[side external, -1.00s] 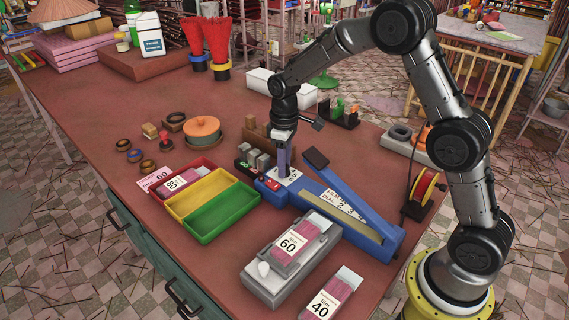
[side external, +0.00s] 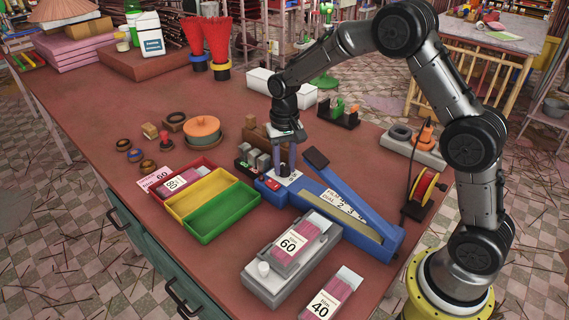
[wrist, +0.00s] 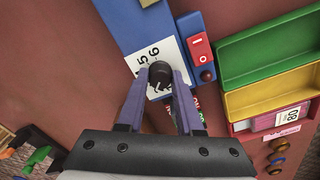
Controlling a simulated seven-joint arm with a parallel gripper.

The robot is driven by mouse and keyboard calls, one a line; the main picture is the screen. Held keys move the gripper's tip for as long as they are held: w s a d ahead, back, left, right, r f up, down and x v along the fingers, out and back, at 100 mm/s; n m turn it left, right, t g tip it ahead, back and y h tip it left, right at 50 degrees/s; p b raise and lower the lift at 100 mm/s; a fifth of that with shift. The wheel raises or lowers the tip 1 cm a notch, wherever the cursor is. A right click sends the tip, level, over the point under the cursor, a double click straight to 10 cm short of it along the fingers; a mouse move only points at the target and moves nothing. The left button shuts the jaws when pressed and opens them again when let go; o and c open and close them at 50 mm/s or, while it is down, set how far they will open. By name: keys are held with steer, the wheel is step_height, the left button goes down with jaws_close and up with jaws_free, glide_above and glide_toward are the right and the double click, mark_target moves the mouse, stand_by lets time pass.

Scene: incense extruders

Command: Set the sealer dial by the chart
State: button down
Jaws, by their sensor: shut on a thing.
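The blue sealer (side external: 384,239) lies on the table. A chart strip (side external: 345,204) on it shows "DIAL" with 2 and 3 legible; the rest is too small to read. My gripper (wrist: 160,78) points down over its left end, with the fingers shut on the black dial knob (wrist: 160,73). The white dial plate (wrist: 177,51) shows 5 and 6 beside the knob; other numbers are hidden by the fingers. A small pale mark shows on the knob, but I cannot tell which number it meets. A red switch (wrist: 199,47) sits beside the plate.
Red, yellow and green trays (side external: 222,211) stand left of the sealer; a bag marked 80 (side external: 181,182) lies in the red one. A bag marked 60 (side external: 300,241) rests on a grey device (side external: 270,288) in front. A bag marked 40 (side external: 332,296) lies nearby.

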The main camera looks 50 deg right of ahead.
mark_target(284, 167)
steer(key=m, duration=0.4)
steer(key=shift+r+m, duration=0.1)
steer(key=shift+m, duration=0.3)
stand_by(0.4)
steer(key=c, duration=0.6)
jaws_free()
steer(key=shift+o, duration=0.2)
step_height(284, 167, up, 14)
